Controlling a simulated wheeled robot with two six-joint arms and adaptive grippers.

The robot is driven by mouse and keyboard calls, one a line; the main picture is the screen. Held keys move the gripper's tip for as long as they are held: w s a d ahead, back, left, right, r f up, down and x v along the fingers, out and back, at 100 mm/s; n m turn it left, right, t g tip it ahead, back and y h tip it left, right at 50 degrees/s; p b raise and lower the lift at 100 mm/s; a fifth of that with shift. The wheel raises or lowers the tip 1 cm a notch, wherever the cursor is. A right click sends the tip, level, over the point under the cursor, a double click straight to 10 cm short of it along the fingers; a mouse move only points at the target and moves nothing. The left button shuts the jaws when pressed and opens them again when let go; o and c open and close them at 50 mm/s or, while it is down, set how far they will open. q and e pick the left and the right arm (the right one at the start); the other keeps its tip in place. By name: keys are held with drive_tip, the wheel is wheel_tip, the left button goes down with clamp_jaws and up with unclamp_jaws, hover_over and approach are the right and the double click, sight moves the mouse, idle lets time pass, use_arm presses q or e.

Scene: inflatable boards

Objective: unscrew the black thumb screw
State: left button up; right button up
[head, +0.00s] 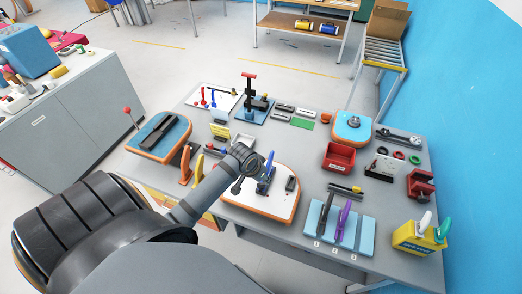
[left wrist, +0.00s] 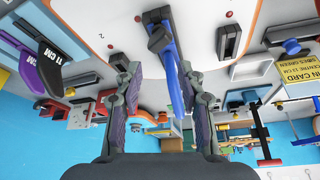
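A white board with an orange edge (head: 262,208) lies on the grey table; it fills the top of the left wrist view (left wrist: 90,20). A blue lever (left wrist: 172,65) stands on it, also seen in the head view (head: 265,184). A black knob-like part (left wrist: 157,38) sits at the lever's base; I cannot tell for certain that it is the thumb screw. My right gripper is not in view.
Black blocks (left wrist: 229,40) flank the lever on the board. A blue-topped board (head: 170,146) stands left, a red bin (head: 339,157) right, and a light blue panel with black and purple tools (head: 362,238) front right. Upright orange and yellow tools (head: 186,165) stand near my arm.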

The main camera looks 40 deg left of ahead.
use_arm(q)
drive_tip(key=shift+m, duration=0.7)
drive_tip(key=shift+a+h, duration=0.15)
drive_tip(key=shift+h, duration=0.15)
drive_tip(key=m+h, duration=0.1)
drive_tip(key=m, duration=0.2)
drive_tip(key=shift+w+m+g, duration=0.1)
drive_tip(key=shift+m+g, duration=0.2)
drive_tip(key=shift+m, duration=0.3)
drive_tip(key=shift+h, duration=0.3)
drive_tip(key=m, duration=0.3)
drive_tip(key=shift+w+g+h+b, duration=0.1)
drive_tip(key=shift+g+h+b, duration=0.3)
